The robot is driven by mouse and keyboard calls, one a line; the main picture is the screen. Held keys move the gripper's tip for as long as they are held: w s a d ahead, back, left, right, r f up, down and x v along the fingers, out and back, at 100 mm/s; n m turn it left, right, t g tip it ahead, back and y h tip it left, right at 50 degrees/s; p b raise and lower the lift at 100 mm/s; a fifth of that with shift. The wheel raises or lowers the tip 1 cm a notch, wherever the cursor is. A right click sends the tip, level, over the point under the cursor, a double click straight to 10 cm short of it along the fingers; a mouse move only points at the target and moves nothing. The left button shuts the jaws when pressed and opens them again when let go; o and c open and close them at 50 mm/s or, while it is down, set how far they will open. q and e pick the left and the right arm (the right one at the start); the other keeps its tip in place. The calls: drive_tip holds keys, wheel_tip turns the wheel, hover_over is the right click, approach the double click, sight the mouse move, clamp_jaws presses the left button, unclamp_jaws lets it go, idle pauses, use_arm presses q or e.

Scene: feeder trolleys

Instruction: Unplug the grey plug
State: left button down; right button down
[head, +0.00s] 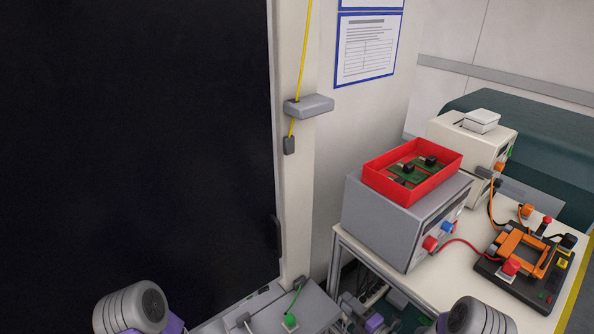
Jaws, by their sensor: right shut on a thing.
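My right gripper (350,304) reaches in low beside the right side of a grey box (268,318) at the bottom of the head view. It is shut on the grey plug, which is small and mostly hidden by the fingers. A green plug (290,321) with a green cable stands on the box's top. A pale plug (243,319) with a light cable sits to its left. Of my left arm only a rounded link shows at bottom left; its gripper is out of view.
A white table (400,278) stands close to the right of the gripper. It carries a grey instrument (388,222) with a red tray (436,180), and an orange fixture (520,258). A pale post (302,190) with a yellow cord rises behind the box, beside a large dark panel (130,140).

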drive_tip(key=shift+w+f, duration=0.5)
drive_tip(key=shift+w, duration=0.2)
drive_tip(key=shift+w+f, duration=0.1)
drive_tip(key=shift+f, duration=0.05)
wheel_tip(320, 180, down, 10)
drive_tip(key=b, duration=0.5)
drive_tip(key=shift+b, duration=0.4)
drive_tip(key=m, duration=1.7)
drive_tip(key=shift+m, duration=0.4)
drive_tip(key=shift+r, duration=0.2)
drive_tip(key=shift+s+a+x, duration=0.1)
drive_tip(key=shift+a+x, duration=0.05)
drive_tip(key=shift+x, duration=2.05)
drive_tip(key=shift+s+a+x, duration=0.1)
drive_tip(key=shift+x, duration=2.1)
